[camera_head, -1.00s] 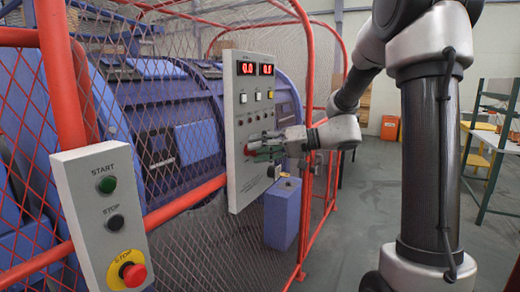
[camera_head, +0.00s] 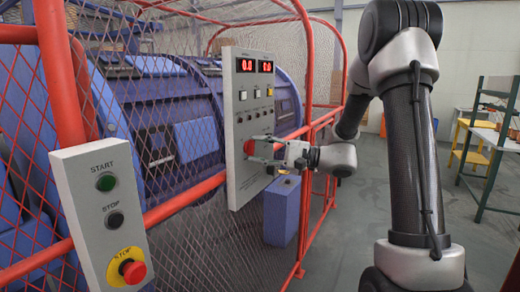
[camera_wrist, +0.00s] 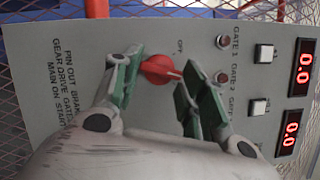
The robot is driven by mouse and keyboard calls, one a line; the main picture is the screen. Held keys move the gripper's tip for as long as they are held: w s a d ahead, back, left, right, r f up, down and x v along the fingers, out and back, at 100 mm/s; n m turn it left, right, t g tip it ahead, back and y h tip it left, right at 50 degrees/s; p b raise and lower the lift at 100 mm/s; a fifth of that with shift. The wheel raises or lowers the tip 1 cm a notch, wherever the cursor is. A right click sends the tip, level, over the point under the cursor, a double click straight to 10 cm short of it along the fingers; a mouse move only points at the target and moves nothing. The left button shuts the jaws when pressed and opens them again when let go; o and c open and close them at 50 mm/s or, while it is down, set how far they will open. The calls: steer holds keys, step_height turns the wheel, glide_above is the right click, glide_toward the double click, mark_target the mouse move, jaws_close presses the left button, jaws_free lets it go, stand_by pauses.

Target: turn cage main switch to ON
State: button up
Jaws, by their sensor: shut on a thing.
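The red rotary switch knob (camera_head: 249,147) is low on the grey control panel (camera_head: 237,185). In the wrist view, my gripper (camera_wrist: 160,76) partly covers the panel below the knob. The knob's lower side is partly hidden.
Red digital displays (camera_head: 254,66) and several buttons sit above the knob. Red guard rails and mesh (camera_head: 185,203) surround the blue machine. A blue box (camera_head: 282,212) stands below the panel. A START/STOP box with a red emergency button (camera_head: 133,271) is at front left.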

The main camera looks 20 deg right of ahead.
steer(key=m, duration=0.2)
steer(key=m+t, duration=0.1)
steer(key=m, duration=0.1)
steer(key=m+t, duration=0.1)
steer(key=m, duration=0.1)
steer(key=shift+s+a+f+y, duration=0.1)
steer(key=shift+f+y, duration=0.2)
steer(key=shift+m+t, duration=0.3)
steer(key=shift+t, duration=0.1)
steer(key=o, duration=1)
steer(key=shift+o, duration=0.2)
steer(key=v, duration=1.2)
